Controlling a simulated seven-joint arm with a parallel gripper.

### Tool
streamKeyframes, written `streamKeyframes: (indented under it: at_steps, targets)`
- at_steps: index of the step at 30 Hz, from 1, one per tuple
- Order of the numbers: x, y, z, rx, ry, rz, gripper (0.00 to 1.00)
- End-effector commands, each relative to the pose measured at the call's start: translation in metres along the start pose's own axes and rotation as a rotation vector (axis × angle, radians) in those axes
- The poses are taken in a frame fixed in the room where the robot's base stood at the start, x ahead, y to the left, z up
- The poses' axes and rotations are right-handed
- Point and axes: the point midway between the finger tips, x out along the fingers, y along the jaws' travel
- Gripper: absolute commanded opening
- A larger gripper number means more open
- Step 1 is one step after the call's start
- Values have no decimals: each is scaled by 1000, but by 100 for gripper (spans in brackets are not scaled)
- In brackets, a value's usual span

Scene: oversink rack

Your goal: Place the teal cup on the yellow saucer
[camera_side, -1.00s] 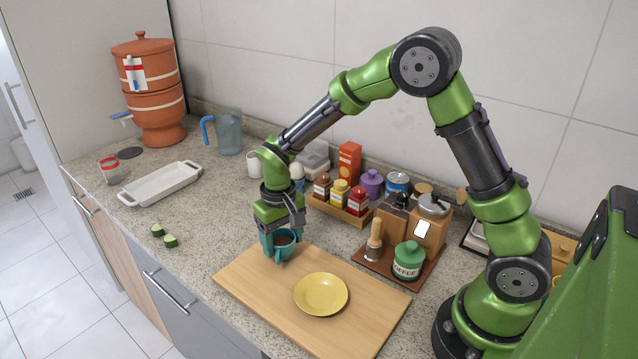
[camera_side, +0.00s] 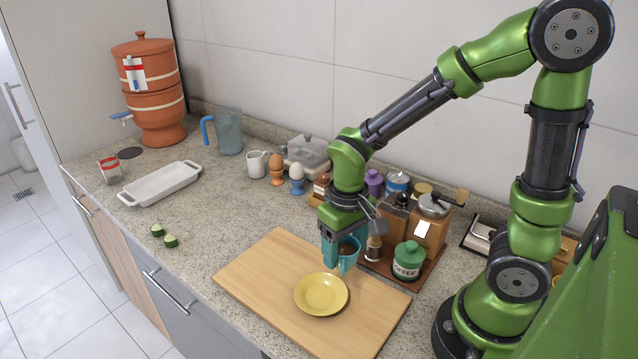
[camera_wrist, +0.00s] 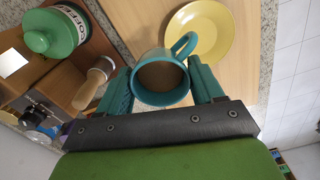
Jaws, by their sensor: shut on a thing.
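The teal cup (camera_side: 348,251) holds a brown drink and is upright. My gripper (camera_side: 335,246) is shut on the cup and holds it above the wooden board, behind and a little right of the yellow saucer (camera_side: 321,294). The saucer lies empty on the board. In the wrist view the cup (camera_wrist: 160,78) sits between the two teal fingers of my gripper (camera_wrist: 162,90), with its handle pointing toward the saucer (camera_wrist: 199,32). The gap under the cup is hard to judge.
The wooden board (camera_side: 262,274) lies at the counter's front. A green coffee jar (camera_side: 408,261) and a grinder (camera_side: 430,225) stand close on the right. Egg cups (camera_side: 297,178), a white mug (camera_side: 256,164) and a white dish (camera_side: 160,184) stand further left. The board's left part is clear.

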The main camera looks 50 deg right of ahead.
Motion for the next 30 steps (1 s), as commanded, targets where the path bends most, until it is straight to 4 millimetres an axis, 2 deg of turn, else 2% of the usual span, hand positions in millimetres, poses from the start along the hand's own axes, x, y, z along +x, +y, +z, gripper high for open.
streamKeyframes:
  at_steps: [2, 4, 9, 11, 15, 27, 30]
  targets:
    - [-2, 0, 6, -10, 2, -1, 34]
    - [-9, -9, 7, -49, 5, -1, 34]
    - [-30, -44, 5, -188, 3, -1, 34]
    - [-33, -53, 5, -223, 0, 1, 34]
    - [-16, -60, 6, -249, -6, 2, 34]
    - [35, -59, 5, -245, -5, 2, 34]
    - [41, -59, 5, -244, -2, 0, 34]
